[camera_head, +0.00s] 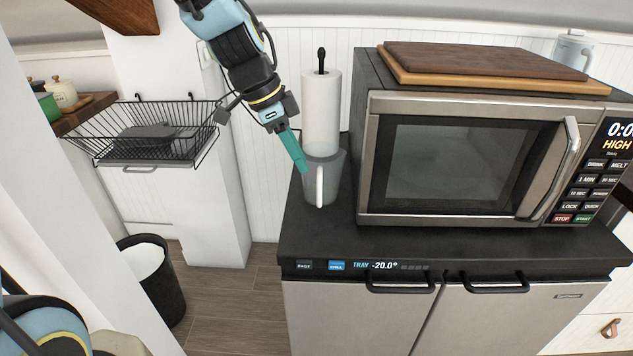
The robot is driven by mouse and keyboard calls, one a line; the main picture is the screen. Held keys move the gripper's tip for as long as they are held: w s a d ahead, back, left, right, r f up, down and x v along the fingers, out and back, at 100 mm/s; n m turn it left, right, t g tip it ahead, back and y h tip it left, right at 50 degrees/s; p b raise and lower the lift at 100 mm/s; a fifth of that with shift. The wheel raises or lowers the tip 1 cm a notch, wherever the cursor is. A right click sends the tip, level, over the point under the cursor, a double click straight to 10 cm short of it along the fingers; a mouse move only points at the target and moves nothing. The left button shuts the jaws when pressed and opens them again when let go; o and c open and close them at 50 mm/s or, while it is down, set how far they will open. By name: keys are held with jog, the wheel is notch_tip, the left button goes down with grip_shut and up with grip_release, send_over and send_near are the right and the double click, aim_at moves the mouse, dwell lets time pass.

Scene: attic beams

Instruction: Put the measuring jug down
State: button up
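The measuring jug (332,172) is a grey, see-through vessel with a pale upright handle (319,186). It is upright at the left end of the dark counter top (340,240), left of the microwave. Its base looks to be on or very close to that surface; contact is hard to make out. My gripper (304,168) comes down from the upper left. Its teal fingers overlap the jug's left side, with their tips close to the handle. The fingers appear as one narrow shape, so their gap and any hold on the handle cannot be made out.
A paper towel roll (321,108) stands right behind the jug. The microwave (450,160) carries cutting boards (490,62) and fills the right side. A clear jug-like vessel (574,50) stands behind it. A wire basket (150,135) hangs at left above a black bin (152,280).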

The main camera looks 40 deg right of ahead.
aim_at(320, 180)
jog(key=shift+p+x, duration=1.4)
jog(key=shift+x, duration=3.3)
grip_shut()
jog(key=shift+r, duration=0.1)
